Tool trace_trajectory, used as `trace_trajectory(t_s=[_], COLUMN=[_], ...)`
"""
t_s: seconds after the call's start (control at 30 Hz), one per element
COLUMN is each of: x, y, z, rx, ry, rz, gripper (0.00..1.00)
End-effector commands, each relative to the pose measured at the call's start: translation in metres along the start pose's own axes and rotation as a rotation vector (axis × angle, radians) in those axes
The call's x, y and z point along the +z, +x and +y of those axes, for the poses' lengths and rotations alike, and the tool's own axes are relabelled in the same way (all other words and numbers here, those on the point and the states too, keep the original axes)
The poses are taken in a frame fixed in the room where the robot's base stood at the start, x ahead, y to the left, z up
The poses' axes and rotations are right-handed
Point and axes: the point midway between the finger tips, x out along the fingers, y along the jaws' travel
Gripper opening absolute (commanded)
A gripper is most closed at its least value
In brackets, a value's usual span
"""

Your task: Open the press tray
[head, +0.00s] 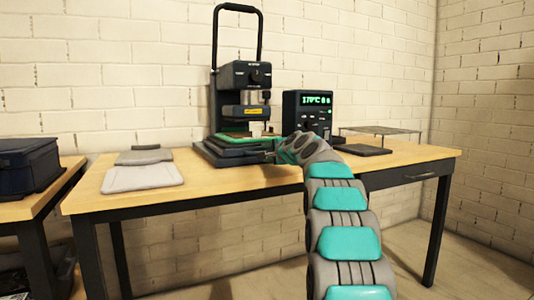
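The heat press (241,75) stands on the wooden table against the brick wall, its tall looped handle raised. Its dark tray (222,151) is low at the front of the press, beneath a green plate (236,137). My arm reaches up from the lower right, and my gripper (272,151) is at the tray's right front. The gripper looks very close to the tray edge; I cannot tell if they touch. Its fingers are small and dark against the tray, and mostly hidden by my wrist, so their opening does not show.
A control box (308,112) reading 170°C stands right of the press, with a wire rack (381,131) beyond. Grey folded garments (142,177) lie to the left. A dark bag (27,164) sits on a left side table. The wooden top (215,182) before the press is clear.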

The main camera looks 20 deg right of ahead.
Motion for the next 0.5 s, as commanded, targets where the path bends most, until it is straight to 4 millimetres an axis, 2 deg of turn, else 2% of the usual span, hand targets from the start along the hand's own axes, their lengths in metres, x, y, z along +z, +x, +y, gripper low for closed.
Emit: trace_trajectory(t_s=[0.37,0.5], x=[-0.0004,-0.0004], y=[0.0034,0.0034], z=[0.0003,0.0002], rx=[0.000,0.000], ry=[0.000,0.000], rz=[0.001,0.001], gripper=[0.47,0.33])
